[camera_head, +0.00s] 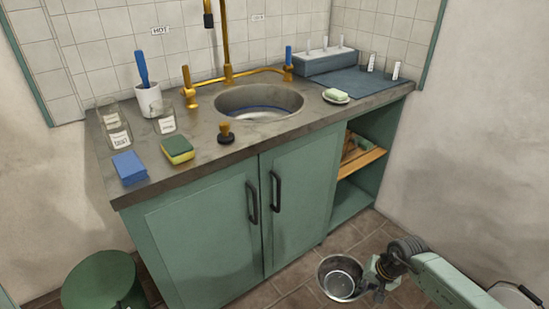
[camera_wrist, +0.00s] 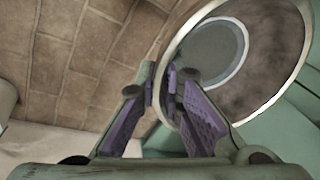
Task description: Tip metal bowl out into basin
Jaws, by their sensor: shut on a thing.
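The metal bowl (camera_head: 326,270) is low in the head view, in front of the cabinet and seen against the tiled floor. My gripper (camera_head: 369,276) is at its right side, shut on its rim. In the wrist view the rim of the bowl (camera_wrist: 268,95) passes between the fingers of my gripper (camera_wrist: 166,88). A paler round area shows inside the bowl; I cannot tell whether it is liquid or the bottom. The round basin (camera_head: 260,108) is set in the grey counter, up and left of the bowl, with a blue ring inside.
A brass tap (camera_head: 228,72) stands behind the basin. A brass-topped plug (camera_head: 225,133), a sponge (camera_head: 177,150) and glass jars (camera_head: 116,131) are left of the basin. A soap dish (camera_head: 336,97) is right of it. The counter's front edge and cabinet doors (camera_head: 208,235) lie between bowl and basin.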

